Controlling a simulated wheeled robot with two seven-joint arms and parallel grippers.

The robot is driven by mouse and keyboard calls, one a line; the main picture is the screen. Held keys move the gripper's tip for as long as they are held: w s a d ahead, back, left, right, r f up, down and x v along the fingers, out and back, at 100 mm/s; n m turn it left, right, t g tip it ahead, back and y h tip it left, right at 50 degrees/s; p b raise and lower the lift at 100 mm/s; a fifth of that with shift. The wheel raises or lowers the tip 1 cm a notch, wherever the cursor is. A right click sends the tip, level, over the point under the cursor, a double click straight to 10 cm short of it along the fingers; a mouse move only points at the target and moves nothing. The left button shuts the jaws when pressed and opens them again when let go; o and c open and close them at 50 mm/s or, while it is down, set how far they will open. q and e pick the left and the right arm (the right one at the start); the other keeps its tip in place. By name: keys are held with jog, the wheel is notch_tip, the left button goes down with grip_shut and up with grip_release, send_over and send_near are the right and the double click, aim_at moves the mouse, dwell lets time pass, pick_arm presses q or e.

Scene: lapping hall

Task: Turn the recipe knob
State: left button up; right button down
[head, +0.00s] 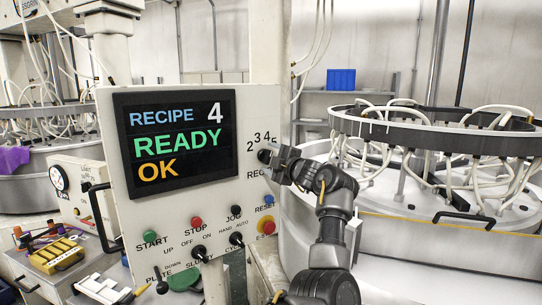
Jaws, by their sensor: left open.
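The control panel (190,212) stands upright at centre left. Its dark screen (178,141) reads "RECIPE 4", "READY" and "OK". The recipe knob (264,156) is at the panel's upper right, under the dial numbers 2, 3, 4 and a partly seen 5. My left gripper (272,159) is at the knob, with its jaws open. It covers most of the knob and part of the label below, of which "REC" shows. I cannot tell whether the fingers touch the knob or where its pointer is. My right gripper is not in view.
Below the screen are the green start button (151,237), red stop button (196,222), blue reset button (268,199), red E-stop (267,226) and black switches. A black handle (101,215) juts from the panel's left edge. A large round machine (440,225) fills the right.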

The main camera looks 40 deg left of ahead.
pick_arm(q)
jog(key=shift+c, duration=0.6)
jog(key=c, duration=0.9)
jog(key=shift+o, duration=0.2)
jog(key=shift+f, duration=0.1)
jog(key=shift+m, duration=0.4)
jog(key=m, duration=0.3)
jog(key=shift+m+p, duration=0.8)
jog(key=shift+m, duration=1.2)
